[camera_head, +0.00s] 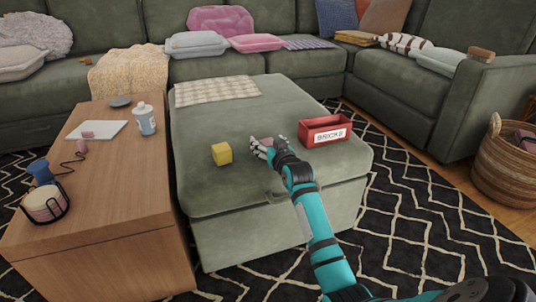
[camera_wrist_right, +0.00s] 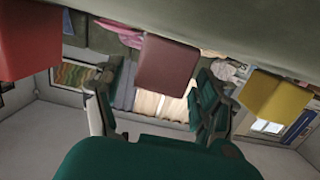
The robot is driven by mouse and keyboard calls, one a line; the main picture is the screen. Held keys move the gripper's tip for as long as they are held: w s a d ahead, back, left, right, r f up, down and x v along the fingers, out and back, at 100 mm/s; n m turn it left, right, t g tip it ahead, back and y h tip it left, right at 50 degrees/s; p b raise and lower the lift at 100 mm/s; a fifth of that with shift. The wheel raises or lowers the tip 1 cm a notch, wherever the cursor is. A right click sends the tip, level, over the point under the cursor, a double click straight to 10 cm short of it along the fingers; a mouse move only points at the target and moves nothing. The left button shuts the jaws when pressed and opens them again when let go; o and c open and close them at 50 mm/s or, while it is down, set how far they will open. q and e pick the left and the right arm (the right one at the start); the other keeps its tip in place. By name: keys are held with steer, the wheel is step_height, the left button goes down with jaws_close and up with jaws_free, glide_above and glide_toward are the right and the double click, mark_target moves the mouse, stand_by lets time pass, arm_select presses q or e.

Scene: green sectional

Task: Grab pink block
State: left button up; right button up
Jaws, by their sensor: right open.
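The pink block (camera_head: 266,141) sits on the green ottoman (camera_head: 218,115), partly hidden behind my right gripper (camera_head: 263,149). In the right wrist view, which is upside down, the pink block (camera_wrist_right: 167,66) is centred between the two spread fingers. My right gripper is open at the block; I cannot tell whether a finger touches it. My left gripper is not in view.
A yellow block (camera_head: 221,154) stands to the left on the ottoman. A red bin labelled "BRICKS" (camera_head: 318,137) stands to the right. A checked cloth (camera_head: 217,90) lies at the back. A wooden table (camera_head: 110,190) adjoins the ottoman's left side.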

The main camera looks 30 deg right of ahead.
steer(key=shift+w+d, duration=0.1)
steer(key=shift+w, duration=0.05)
steer(key=c, duration=1.3)
steer(key=shift+r, duration=0.1)
